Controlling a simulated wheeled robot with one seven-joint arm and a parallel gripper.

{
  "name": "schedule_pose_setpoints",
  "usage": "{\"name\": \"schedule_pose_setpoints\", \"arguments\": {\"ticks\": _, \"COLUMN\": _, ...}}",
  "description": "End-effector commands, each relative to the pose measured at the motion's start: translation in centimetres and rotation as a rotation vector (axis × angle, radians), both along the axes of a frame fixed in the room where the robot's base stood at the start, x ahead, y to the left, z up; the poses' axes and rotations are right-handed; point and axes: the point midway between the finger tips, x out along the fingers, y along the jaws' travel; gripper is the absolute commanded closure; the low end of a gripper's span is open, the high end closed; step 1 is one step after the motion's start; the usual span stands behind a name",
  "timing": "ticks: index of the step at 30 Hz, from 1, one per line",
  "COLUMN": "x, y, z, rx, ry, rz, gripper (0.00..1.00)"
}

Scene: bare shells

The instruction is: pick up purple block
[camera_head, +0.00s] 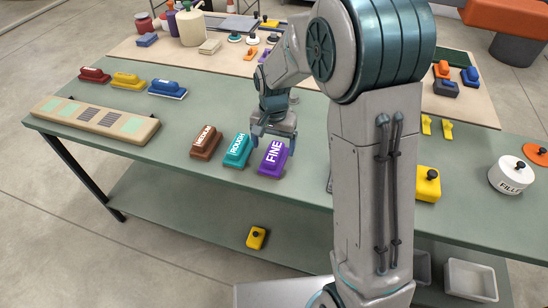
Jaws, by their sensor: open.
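The purple block (272,159), marked "FINE", lies on the green table near its front edge. It is the rightmost in a row with a teal block (236,151) marked "ROUGH" and a brown block (206,142) marked "MEDIUM". My gripper (272,138) is open and points down just above and behind the purple block, partly overlapping its upper end in the picture. I cannot tell whether the fingers touch the block. Nothing shows between the fingers.
Red, yellow and blue sanding blocks (167,89) stand at the back left, behind a long beige board (96,120). A yellow block (427,183) and a white tin (511,175) stand at the right. Another yellow block (256,237) is on the lower shelf.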

Motion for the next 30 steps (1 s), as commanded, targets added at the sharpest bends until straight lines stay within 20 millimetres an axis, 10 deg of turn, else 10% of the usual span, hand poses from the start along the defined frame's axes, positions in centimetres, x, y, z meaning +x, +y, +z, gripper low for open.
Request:
{"name": "schedule_pose_setpoints", "arguments": {"ticks": 20, "x": -0.1, "y": -0.1, "z": -5.2, "rx": 0.0, "ry": 0.0, "rz": 0.0, "gripper": 0.16}}
{"name": "schedule_pose_setpoints", "arguments": {"ticks": 26, "x": -0.1, "y": -0.1, "z": -5.2, "rx": 0.0, "ry": 0.0, "rz": 0.0, "gripper": 0.67}}
{"name": "schedule_pose_setpoints", "arguments": {"ticks": 30, "x": -0.1, "y": -0.1, "z": -5.1, "rx": 0.0, "ry": 0.0, "rz": 0.0, "gripper": 0.67}}
